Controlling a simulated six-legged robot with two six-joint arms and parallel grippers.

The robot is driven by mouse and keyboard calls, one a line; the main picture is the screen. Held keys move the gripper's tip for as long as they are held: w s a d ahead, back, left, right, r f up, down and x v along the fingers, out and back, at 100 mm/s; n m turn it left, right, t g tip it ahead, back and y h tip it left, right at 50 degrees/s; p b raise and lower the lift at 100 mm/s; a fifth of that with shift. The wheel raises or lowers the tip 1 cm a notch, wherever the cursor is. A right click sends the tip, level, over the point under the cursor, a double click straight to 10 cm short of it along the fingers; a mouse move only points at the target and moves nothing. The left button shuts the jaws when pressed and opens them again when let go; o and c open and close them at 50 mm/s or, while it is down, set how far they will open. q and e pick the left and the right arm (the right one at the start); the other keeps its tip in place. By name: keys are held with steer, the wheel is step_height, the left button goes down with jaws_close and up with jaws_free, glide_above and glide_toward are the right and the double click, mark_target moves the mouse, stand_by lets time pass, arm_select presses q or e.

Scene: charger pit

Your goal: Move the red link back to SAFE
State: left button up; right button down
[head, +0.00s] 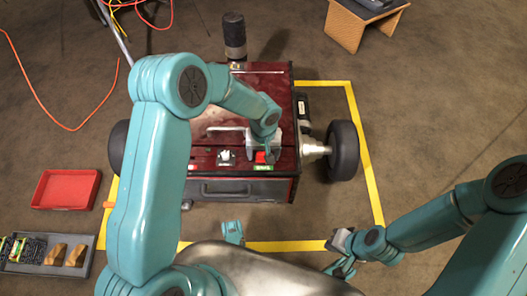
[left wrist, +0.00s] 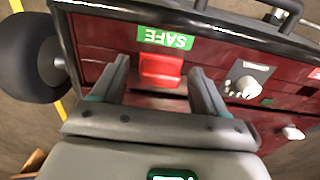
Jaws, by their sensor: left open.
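The red link (head: 260,157) is a small red block on the dark red machine's top panel, near its front edge. The green SAFE label (head: 263,168) lies just in front of it. In the left wrist view the red link (left wrist: 160,70) sits between my open left fingers (left wrist: 158,85), beside the upside-down SAFE label (left wrist: 166,38). Gaps show between the link and both fingers. In the head view my left gripper (head: 267,146) is over the link, partly hidden by its own wrist. My right gripper (head: 341,256) is low right, away from the machine; its jaw opening is unclear.
The machine has a white knob (left wrist: 247,87), a front handle (head: 228,190) and wheels, one at its right (head: 343,151). Yellow floor tape (head: 366,150) surrounds it. A red tray (head: 66,189) and a grey parts tray (head: 85,263) lie left.

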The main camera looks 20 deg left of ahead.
arm_select(q)
step_height(320, 180, up, 16)
steer(key=p, duration=0.6)
steer(key=shift+r, duration=0.2)
steer(key=shift+w, duration=0.1)
